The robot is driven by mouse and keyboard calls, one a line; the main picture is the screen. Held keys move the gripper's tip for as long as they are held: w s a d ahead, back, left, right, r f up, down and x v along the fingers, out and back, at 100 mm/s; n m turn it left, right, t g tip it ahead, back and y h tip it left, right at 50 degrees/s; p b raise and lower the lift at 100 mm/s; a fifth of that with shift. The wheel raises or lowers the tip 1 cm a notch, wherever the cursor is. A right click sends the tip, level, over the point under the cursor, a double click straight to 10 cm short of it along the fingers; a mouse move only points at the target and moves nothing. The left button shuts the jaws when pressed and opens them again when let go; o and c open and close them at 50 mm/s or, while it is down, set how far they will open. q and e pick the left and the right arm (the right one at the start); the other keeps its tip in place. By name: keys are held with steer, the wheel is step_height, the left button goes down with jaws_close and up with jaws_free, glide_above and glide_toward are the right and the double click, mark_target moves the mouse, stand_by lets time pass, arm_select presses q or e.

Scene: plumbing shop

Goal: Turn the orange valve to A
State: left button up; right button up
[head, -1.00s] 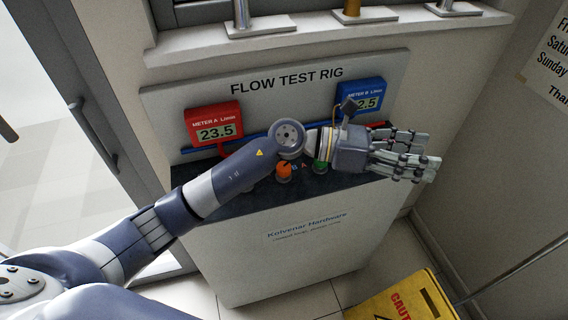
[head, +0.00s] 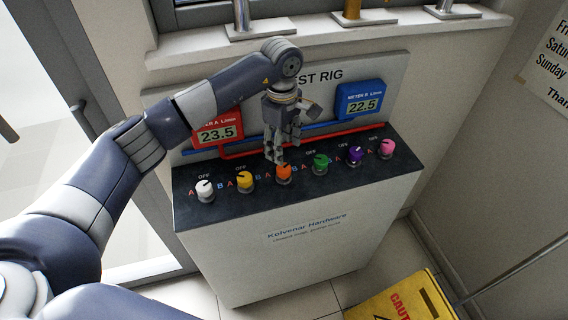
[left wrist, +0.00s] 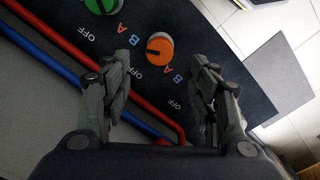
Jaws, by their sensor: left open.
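The orange valve (head: 284,172) is the third knob from the left in a row on the dark top of the flow test rig. My left gripper (head: 276,157) points down just behind and above it, open and empty. In the left wrist view the orange valve (left wrist: 160,48) lies ahead of the gap between the spread fingers (left wrist: 163,78), apart from both. A dark line crosses its cap; I cannot tell for certain which mark it points to. A, B and OFF marks surround the knobs. My right gripper is out of view.
White (head: 204,188), yellow (head: 245,179), green (head: 320,161), purple (head: 355,154) and pink (head: 386,147) knobs share the row. Red meter A (head: 217,128) reads 23.5; blue meter B (head: 361,99) reads 22.5. Pipes run behind the knobs. A yellow caution sign (head: 405,300) stands at lower right.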

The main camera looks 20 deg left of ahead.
mark_target(284, 168)
arm_select(q)
step_height(284, 168, down, 7)
steer(key=shift+d+f+p, duration=0.1)
steer(key=shift+f+p, duration=0.05)
steer(key=shift+p, duration=1)
steer(key=shift+w+f, duration=0.1)
steer(key=shift+f, duration=0.55)
steer(key=c, duration=1.1)
